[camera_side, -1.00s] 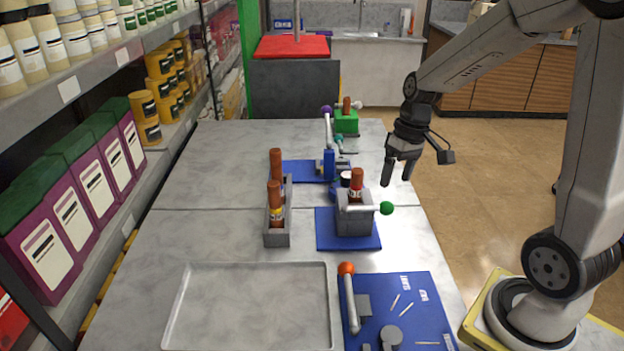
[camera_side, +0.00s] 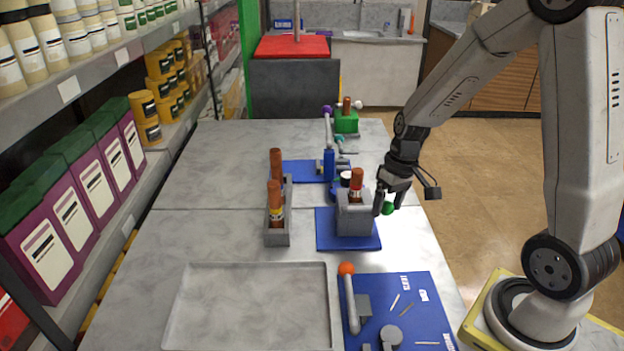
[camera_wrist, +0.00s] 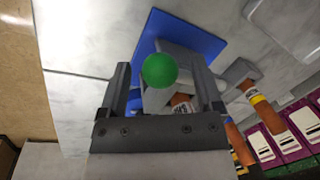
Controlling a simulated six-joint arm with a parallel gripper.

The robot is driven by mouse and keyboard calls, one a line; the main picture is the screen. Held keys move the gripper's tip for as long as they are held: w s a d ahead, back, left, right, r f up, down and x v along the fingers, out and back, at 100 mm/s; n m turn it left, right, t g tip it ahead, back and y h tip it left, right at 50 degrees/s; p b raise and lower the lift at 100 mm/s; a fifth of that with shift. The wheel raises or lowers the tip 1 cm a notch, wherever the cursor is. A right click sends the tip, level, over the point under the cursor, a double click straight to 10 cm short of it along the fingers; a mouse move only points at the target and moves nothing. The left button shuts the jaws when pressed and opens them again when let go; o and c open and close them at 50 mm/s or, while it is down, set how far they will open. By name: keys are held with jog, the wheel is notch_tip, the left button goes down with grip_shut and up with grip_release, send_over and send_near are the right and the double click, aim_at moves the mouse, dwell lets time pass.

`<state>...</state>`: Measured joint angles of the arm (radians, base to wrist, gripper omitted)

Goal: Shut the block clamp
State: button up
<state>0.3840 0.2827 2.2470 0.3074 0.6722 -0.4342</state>
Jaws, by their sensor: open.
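The block clamp (camera_side: 354,222) is a grey block on a blue base plate (camera_side: 345,242), with a brown-topped cylinder (camera_side: 356,183) standing in it. Its lever ends in a green ball (camera_side: 388,208), pointing right in the side view. My gripper (camera_side: 388,201) is open and right at the green ball. In the wrist view the green ball (camera_wrist: 160,70) lies between the two fingers of my gripper (camera_wrist: 166,85), nearer the left one. I cannot tell whether a finger touches it. Most of the lever's bar is hidden behind my fingers in the side view.
A grey rack (camera_side: 278,238) with brown-topped cylinders stands left of the clamp. An orange-knobbed lever (camera_side: 347,270) on a blue board and an empty tray (camera_side: 250,265) are in front. A purple-knobbed lever (camera_side: 327,111) and a green block (camera_side: 346,122) stand behind.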

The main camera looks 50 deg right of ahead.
grip_shut()
jog(key=shift+s+a+r+m, duration=0.1)
jog(key=shift+a+r+m, duration=0.05)
jog(key=shift+m, duration=0.35)
dwell(0.4)
jog(key=s+a+m+t+h, duration=0.1)
jog(key=a+m+t, duration=0.1)
jog(key=a+m, duration=0.8)
jog(key=shift+s+m+h, duration=0.15)
jog(key=shift+m+h, duration=0.25)
jog(key=shift+m, duration=1.2)
jog(key=shift+a, duration=0.1)
